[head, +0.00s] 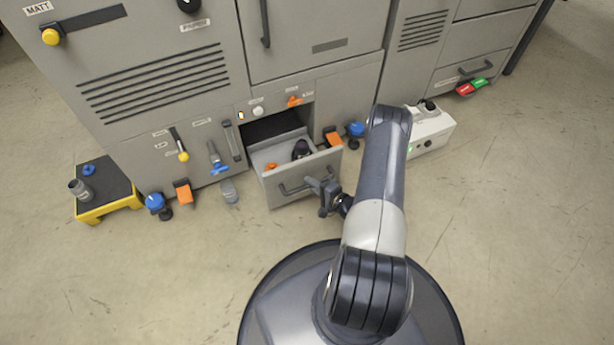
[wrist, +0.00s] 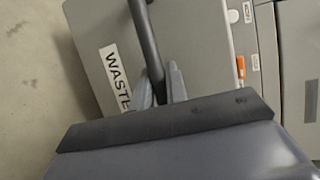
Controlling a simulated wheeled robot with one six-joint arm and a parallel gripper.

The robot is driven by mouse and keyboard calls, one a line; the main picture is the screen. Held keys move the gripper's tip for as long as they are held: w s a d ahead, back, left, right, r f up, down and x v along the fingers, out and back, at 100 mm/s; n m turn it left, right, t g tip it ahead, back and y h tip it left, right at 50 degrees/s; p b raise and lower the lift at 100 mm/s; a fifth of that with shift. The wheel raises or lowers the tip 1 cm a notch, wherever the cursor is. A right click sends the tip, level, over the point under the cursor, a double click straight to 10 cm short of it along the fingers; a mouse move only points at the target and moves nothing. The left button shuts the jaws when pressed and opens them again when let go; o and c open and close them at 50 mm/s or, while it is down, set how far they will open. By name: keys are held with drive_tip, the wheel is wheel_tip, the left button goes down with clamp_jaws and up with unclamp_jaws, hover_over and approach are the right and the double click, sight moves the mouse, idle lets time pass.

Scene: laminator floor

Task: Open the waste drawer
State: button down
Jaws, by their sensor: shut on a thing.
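The waste drawer (head: 290,183) is a grey drawer low in the machine. In the head view it stands pulled out, and its inside shows an orange item and a dark round item. Its dark bar handle (head: 297,187) runs across the front. My gripper (head: 326,190) is at the right part of the handle. In the wrist view the drawer front bears a label reading "WASTE" (wrist: 115,77), partly covered. The fingers of my gripper (wrist: 160,88) are shut around the dark handle bar (wrist: 147,40).
A yellow-edged step (head: 105,190) with a grey bottle and a blue item stands at the left. Blue knobs and orange blocks sit along the machine's foot. A white box (head: 430,132) stands on the floor at the right.

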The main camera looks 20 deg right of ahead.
drive_tip(key=shift+s, duration=1.2)
drive_tip(key=c, duration=1.4)
unclamp_jaws()
drive_tip(key=shift+d, duration=0.1)
